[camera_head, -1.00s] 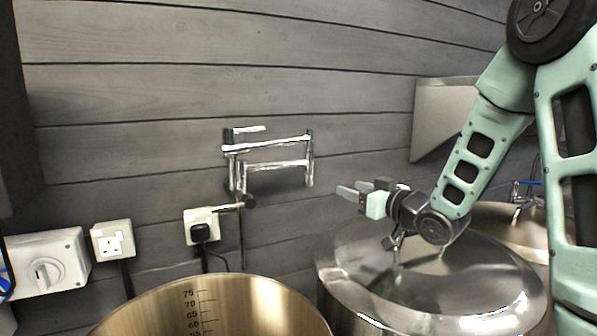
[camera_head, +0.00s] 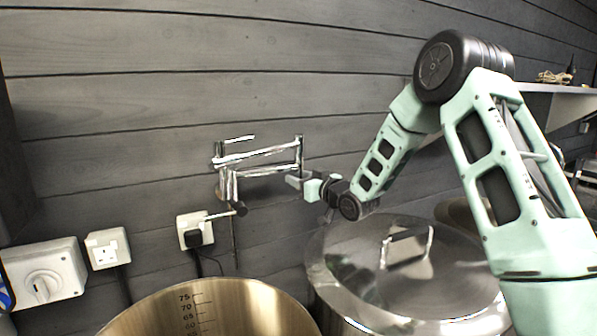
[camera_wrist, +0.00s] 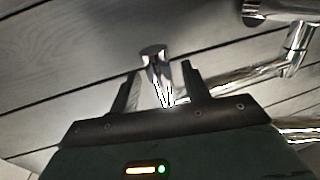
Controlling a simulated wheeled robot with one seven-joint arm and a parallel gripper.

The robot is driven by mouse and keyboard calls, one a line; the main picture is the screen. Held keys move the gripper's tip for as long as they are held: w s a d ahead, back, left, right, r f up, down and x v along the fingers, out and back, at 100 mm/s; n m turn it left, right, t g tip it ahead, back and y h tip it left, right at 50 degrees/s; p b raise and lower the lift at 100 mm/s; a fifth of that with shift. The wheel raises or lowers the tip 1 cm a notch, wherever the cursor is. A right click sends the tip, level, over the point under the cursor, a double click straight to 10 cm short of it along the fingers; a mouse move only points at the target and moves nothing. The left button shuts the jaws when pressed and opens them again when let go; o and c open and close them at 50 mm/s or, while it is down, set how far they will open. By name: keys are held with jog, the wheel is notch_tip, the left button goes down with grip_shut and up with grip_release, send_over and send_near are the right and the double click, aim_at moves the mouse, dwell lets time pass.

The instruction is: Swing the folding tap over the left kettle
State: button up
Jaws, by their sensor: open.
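The folding tap (camera_head: 262,155) is a chrome, jointed pipe on the grey plank wall, folded close to it. The left kettle (camera_head: 215,312) is an open steel pot with volume marks, below the tap at the bottom of the head view. My gripper (camera_head: 292,181) is open beside the lower right end of the tap. In the wrist view, a chrome piece of the tap (camera_wrist: 156,62) shows between the two open fingers of my gripper (camera_wrist: 162,80). Whether the fingers touch it, I cannot tell. More chrome pipe shows at the right of that view.
A lidded steel kettle (camera_head: 400,285) stands to the right, under my arm. A socket with a black plug (camera_head: 194,232), another socket (camera_head: 107,249) and a rotary switch (camera_head: 45,275) are on the wall at left. A shelf (camera_head: 560,105) is at the right.

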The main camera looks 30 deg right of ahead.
jog(key=shift+w+a, duration=0.15)
jog(key=shift+w, duration=0.5)
